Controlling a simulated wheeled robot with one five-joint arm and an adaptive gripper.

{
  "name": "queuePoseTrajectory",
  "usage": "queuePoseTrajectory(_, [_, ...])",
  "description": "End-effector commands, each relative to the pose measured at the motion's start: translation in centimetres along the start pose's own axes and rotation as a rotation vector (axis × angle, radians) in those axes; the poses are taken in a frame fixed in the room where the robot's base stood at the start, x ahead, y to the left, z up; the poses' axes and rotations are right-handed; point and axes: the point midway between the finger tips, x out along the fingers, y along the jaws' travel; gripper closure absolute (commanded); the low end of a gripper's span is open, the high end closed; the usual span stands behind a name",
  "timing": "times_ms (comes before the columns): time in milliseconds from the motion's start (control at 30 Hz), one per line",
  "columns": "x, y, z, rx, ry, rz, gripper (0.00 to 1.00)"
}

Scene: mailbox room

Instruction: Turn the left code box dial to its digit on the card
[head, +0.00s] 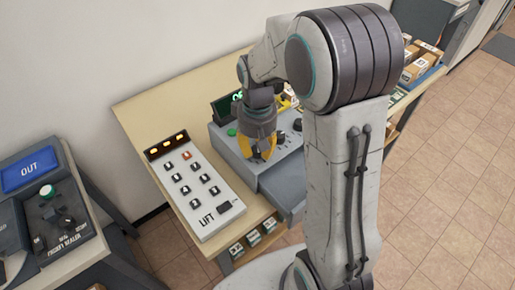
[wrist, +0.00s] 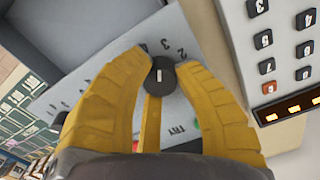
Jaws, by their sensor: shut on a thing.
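The grey code box (head: 222,143) stands on the wooden table in the head view. My gripper (head: 259,150), with yellow fingers, is down at the box's left dial. In the wrist view the black left dial (wrist: 160,78) sits between the two yellow fingertips, which close on it from both sides. Its short white mark shows on top. Printed digits, among them 2, 3 and 4, ring the dial on the grey panel (wrist: 190,107), and the word TRY is printed near it. Two other dark dials (head: 280,137) (head: 297,124) show to the right. I cannot make out the card.
A lit green display (head: 237,97), partly hidden by my arm, and a green button (head: 231,132) are on the box. A white LIFT keypad panel (head: 211,212) stands close on the left. A grey drawer-like part (head: 285,186) juts out in front. Tiled floor is free at right.

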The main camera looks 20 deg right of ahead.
Motion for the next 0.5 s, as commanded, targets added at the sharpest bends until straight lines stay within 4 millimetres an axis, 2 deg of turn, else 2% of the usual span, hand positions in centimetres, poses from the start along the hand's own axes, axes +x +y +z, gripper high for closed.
queuePoseTrajectory(200, [0.23, -0.01, 0.18, 0.12, -0.007, 0.0, 1.0])
queuePoseTrajectory(500, [0.22, -0.01, 0.21, 0.197, -0.008, 0.0, 1.0])
